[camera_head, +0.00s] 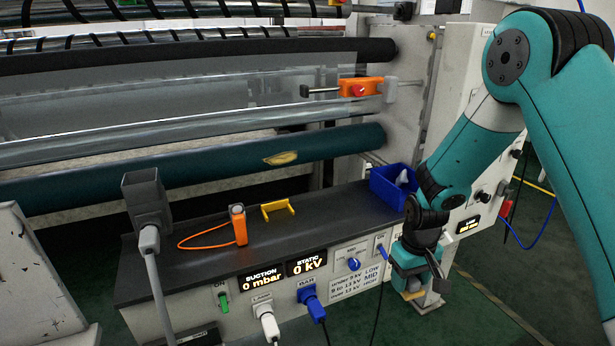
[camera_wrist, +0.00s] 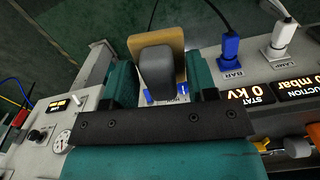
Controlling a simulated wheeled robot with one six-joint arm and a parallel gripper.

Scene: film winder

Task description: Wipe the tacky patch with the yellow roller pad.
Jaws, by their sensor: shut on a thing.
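The tacky patch is a yellowish, shiny spot (camera_head: 281,158) on the dark green roller (camera_head: 200,173) in the head view. My gripper (camera_head: 412,284) hangs in front of the panel at the right, low down and well apart from the patch. It is shut on the roller pad, whose dark grey handle (camera_wrist: 158,75) lies between the teal fingers in the wrist view. The pad's tan-yellow face block (camera_wrist: 145,43) sits beyond the handle, and a bit of it shows below the fingers in the head view (camera_head: 413,295). Its underside is hidden.
A dark shelf (camera_head: 330,223) below the roller holds a yellow bracket (camera_head: 278,208), an orange tool with a looped cord (camera_head: 239,226) and a blue bin (camera_head: 388,190). A grey block (camera_head: 146,197) stands left. Plugs and cables (camera_head: 308,293) stick out of the panel. An orange clamp (camera_head: 358,88) sits above.

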